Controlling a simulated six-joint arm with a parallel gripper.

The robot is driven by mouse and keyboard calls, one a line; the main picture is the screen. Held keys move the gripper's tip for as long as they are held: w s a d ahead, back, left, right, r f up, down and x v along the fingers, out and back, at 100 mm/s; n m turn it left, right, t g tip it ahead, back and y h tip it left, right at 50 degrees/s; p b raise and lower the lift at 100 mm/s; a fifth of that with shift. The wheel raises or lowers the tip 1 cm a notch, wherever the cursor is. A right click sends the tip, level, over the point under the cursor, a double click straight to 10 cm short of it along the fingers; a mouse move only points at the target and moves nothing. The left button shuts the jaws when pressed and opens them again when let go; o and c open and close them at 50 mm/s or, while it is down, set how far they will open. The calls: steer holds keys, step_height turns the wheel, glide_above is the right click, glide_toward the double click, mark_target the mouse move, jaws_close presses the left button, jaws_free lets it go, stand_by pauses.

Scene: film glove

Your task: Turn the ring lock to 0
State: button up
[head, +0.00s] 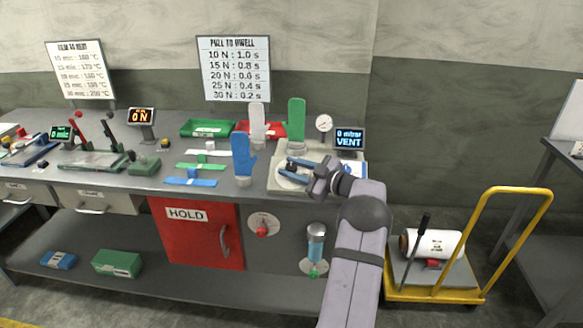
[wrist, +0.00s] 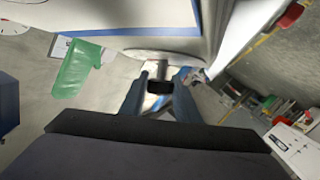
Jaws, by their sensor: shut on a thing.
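The ring lock appears as a pale round plate (head: 284,182) on top of the light housing (head: 262,186) at the bench's right end. My gripper (head: 290,170) reaches over it from the right, its blue fingers low over the plate. In the wrist view my gripper (wrist: 160,88) has its blue fingers on either side of a small dark grip (wrist: 160,87), which sits in front of the pale disc (wrist: 150,57). The fingers are shut on this grip, which seems to be part of the ring lock. Its markings and the 0 position cannot be read.
A display (head: 349,138) reads 0 mbar VENT, beside a round gauge (head: 324,124). Green (head: 296,118), white (head: 257,122) and blue (head: 243,155) glove forms stand close by on the left. A yellow cart (head: 440,292) with a white roll stands on the floor at right.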

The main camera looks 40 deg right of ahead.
steer(key=o, duration=1)
steer(key=shift+o, duration=0.2)
steer(key=shift+s, duration=0.1)
steer(key=shift+b+v, duration=0.9)
steer(key=shift+v, duration=2.7)
